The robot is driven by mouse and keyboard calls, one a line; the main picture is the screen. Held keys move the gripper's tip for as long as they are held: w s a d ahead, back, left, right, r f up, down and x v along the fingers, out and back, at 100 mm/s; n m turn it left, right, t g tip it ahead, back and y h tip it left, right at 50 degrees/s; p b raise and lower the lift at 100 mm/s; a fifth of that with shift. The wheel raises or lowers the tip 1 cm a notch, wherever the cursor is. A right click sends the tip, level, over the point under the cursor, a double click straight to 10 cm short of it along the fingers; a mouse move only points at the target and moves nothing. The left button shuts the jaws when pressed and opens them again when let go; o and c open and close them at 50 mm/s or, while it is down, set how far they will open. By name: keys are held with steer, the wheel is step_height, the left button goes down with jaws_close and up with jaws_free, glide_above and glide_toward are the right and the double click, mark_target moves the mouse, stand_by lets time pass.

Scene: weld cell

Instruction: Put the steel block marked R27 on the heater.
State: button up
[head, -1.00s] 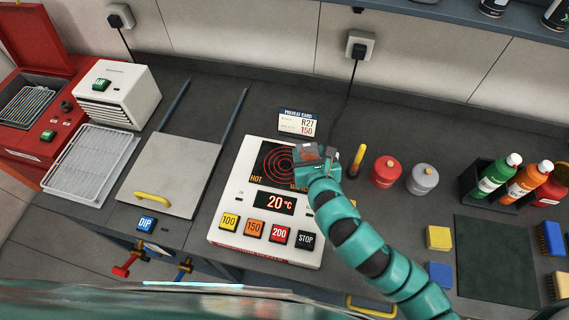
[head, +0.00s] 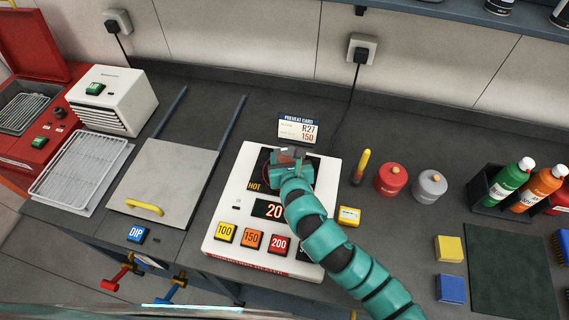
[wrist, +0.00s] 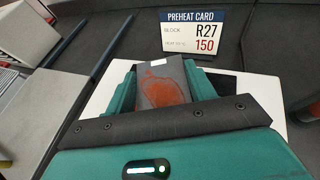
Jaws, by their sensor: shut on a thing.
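The heater (head: 222,240) is a white unit with a dark ringed plate, a display and buttons marked 100, 150, 200. My gripper (head: 292,158) is over the heater's plate and hides much of it. In the wrist view my gripper (wrist: 160,88) is shut on a grey steel block (wrist: 168,67) with a reddish-brown patch on its face. No R27 mark can be read on the block. Whether the block touches the plate cannot be told. The preheat card (head: 298,130) behind the heater reads R27 and 150; it also shows in the wrist view (wrist: 206,32).
A yellow-handled tool (head: 361,167), a red canister (head: 391,178) and a grey canister (head: 430,186) stand right of the heater. A small yellow item (head: 349,216) lies by its right edge. A metal lid (head: 165,182) with a yellow handle is at left.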

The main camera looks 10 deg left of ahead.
steer(key=shift+a+f, duration=0.25)
steer(key=shift+f+p, duration=0.4)
steer(key=shift+f, duration=1.25)
steer(key=shift+f, duration=0.1)
steer(key=o, duration=1.5)
steer(key=shift+o, duration=0.2)
steer(key=shift+s+d+r, duration=0.15)
steer(key=shift+s+r, duration=0.1)
steer(key=shift+s, duration=0.15)
steer(key=v, duration=0.9)
steer(key=shift+r, duration=0.3)
steer(key=shift+p+v, duration=0.95)
steer(key=shift+p, duration=0.05)
